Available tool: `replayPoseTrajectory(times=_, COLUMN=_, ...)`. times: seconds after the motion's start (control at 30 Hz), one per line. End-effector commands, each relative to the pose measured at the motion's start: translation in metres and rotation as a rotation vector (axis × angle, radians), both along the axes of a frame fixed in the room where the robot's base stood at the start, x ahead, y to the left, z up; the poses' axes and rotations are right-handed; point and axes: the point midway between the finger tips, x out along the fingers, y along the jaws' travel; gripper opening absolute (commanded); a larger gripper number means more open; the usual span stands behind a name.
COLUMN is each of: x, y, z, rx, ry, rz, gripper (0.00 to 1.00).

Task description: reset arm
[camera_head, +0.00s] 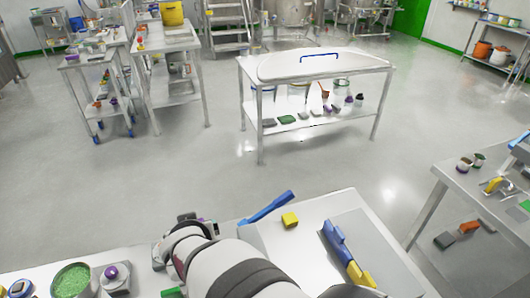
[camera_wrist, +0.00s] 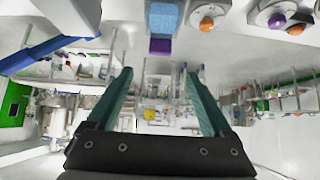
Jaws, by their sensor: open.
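My gripper (camera_wrist: 156,85) shows in the wrist view with two teal fingers spread apart. Nothing is between them, only the distant room behind. In the head view my white arm reaches up from the bottom edge over the near bench; the fingers cannot be made out there. In the wrist view a light blue block (camera_wrist: 161,20) with a purple part under it is near the top edge, beyond the fingertips and apart from them.
On the near bench are a yellow block (camera_head: 290,220), a blue-handled tool (camera_head: 267,207), a bowl of green granules (camera_head: 72,280) and a purple-knobbed device (camera_head: 112,274). A white-topped table (camera_head: 320,64) stands beyond open grey floor. Another bench (camera_head: 470,185) stands at right.

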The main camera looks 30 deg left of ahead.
Motion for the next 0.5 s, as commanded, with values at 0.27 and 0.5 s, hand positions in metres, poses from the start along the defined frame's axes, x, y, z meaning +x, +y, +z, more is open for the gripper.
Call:
replayPoseTrajectory(times=0.27, x=0.003, y=-0.002, z=0.003, rx=0.013, ry=0.005, rz=-0.004, gripper=0.85)
replayPoseTrajectory(times=0.5, x=0.016, y=-0.151, z=0.064, rx=0.244, ry=0.401, rz=-0.213, gripper=0.85)
